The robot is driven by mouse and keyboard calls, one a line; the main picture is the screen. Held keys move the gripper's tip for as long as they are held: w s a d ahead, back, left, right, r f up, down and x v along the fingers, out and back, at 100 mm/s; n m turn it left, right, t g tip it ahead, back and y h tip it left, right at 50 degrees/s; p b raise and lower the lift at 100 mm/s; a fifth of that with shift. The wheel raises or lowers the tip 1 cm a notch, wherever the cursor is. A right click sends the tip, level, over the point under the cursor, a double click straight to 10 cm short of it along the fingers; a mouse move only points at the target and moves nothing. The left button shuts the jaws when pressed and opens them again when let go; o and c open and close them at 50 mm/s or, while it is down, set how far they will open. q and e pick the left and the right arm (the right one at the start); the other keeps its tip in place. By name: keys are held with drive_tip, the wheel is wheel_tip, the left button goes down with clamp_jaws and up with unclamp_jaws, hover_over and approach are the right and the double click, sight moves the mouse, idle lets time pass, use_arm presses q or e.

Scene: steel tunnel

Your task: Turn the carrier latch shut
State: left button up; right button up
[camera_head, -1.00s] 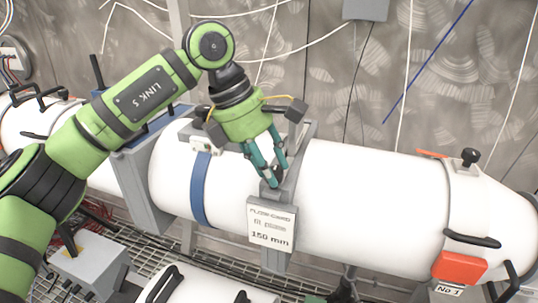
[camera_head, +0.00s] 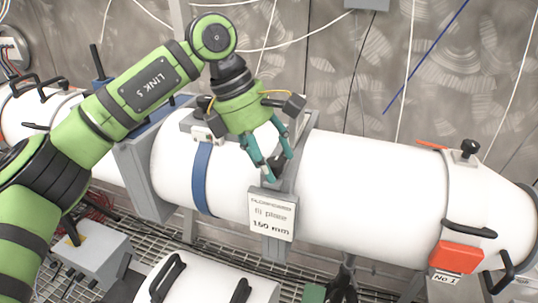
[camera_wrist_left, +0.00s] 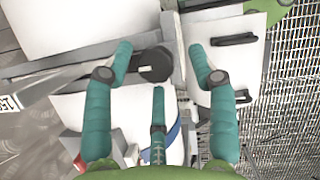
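My left gripper (camera_head: 270,172) is above the band, fingers pointing down just behind the sign. In the left wrist view its teal fingers (camera_wrist_left: 160,60) stand apart. A dark lever with a round black end (camera_wrist_left: 155,64), which looks like the latch, lies between the fingertips. I cannot tell whether a finger touches it. In the head view the fingers mostly hide the lever. My right gripper is not in view.
A blue strap (camera_head: 203,180) circles the pipe left of the carrier. A red-orange block (camera_head: 457,257) and black handles (camera_head: 470,229) sit at the right end. A lower white cover (camera_head: 205,280) with black handles lies in front. A grey box (camera_head: 92,252) stands at lower left.

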use_arm(q)
drive_tip(key=shift+w+r, duration=0.1)
drive_tip(key=shift+r, duration=0.15)
drive_tip(key=v, duration=1.1)
drive_tip(key=shift+a+r, duration=0.25)
drive_tip(key=shift+f, duration=0.1)
